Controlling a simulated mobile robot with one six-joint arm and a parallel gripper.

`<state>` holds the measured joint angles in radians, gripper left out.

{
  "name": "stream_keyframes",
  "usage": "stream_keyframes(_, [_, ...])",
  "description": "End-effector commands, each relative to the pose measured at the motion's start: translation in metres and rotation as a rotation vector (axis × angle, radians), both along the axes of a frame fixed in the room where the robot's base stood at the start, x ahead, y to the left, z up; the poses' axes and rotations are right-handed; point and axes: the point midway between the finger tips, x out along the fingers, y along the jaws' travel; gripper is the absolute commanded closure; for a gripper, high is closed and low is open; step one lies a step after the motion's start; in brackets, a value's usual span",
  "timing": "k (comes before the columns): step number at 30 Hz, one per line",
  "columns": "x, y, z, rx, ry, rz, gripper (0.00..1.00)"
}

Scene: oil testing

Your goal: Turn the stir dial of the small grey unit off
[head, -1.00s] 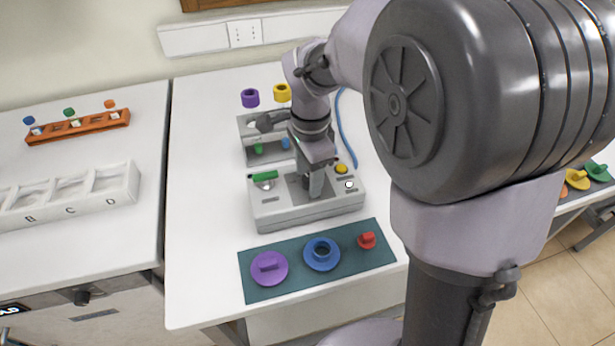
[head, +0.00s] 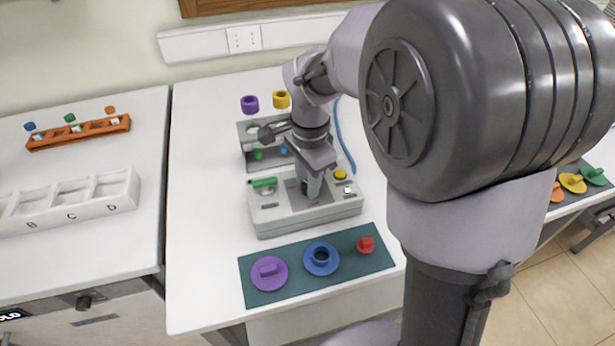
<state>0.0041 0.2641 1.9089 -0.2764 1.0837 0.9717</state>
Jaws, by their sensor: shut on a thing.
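The small grey unit (head: 300,222) stands on the white bench in the head view. It has a green bar-shaped part (head: 263,182) at its left and a yellow knob (head: 340,174) at its right. My gripper (head: 310,192) points down onto the recessed middle of the unit's top. It is shut on the stir dial, which my fingers hide. I cannot read the dial's setting from here.
A teal mat (head: 290,298) in front holds a purple lid (head: 269,273), a blue lid (head: 321,259) and a red piece (head: 365,245). A grey rack (head: 241,129) stands close behind the unit. An orange rack (head: 60,141) and a white tray (head: 130,200) are at left.

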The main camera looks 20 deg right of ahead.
Motion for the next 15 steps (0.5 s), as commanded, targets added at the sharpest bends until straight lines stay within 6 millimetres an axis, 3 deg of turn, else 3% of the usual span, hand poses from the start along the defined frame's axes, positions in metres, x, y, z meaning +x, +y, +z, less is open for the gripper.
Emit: stream_keyframes(15, [-0.0006, -0.0009, 0.0024, 0.0, 0.0, 0.393, 1.0])
